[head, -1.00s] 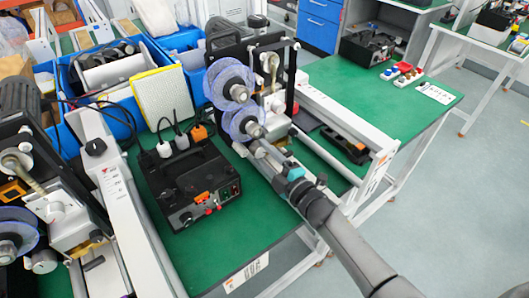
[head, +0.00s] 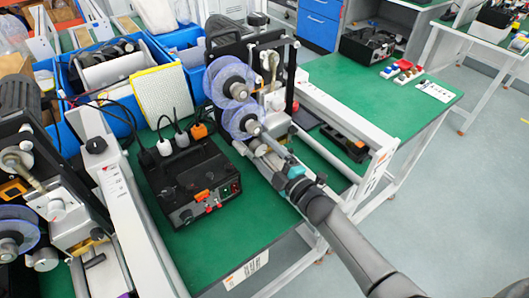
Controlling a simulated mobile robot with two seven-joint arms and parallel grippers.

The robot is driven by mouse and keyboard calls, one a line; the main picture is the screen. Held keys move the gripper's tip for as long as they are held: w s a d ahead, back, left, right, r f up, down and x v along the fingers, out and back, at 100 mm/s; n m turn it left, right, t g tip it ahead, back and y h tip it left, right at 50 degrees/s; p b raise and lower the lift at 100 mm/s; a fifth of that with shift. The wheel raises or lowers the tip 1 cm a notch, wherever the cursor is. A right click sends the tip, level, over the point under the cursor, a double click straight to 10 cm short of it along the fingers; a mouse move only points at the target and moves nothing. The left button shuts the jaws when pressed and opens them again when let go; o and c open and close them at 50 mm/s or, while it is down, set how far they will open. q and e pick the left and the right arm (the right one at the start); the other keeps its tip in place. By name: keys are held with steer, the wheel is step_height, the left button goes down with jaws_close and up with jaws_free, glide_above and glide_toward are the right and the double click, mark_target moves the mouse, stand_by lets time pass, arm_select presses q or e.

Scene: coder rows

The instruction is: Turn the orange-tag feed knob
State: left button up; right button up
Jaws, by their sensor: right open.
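My right gripper (head: 268,150) reaches in from the lower right to the lower front of the right coder machine (head: 245,85), just below its two clear purple reels (head: 232,80). It is open. Its fingertips are small and overlap the machine's parts, so contact cannot be told. I cannot make out the orange-tag feed knob clearly; the gripper and the reels cover part of that area. A black control box (head: 188,180) on the green bench has an orange tag (head: 201,195) and small red controls on its front. My left gripper is not in view.
A second coder machine (head: 50,195) and a white rail (head: 128,210) stand at the left. Blue bins (head: 110,75) line the back. Black cables and plugs lead to the control box. The green bench (head: 230,235) is clear in front of it.

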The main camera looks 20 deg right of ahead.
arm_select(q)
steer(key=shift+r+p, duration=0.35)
arm_select(e)
steer(key=v, duration=1.5)
steer(key=shift+s, duration=0.1)
stand_by(0.4)
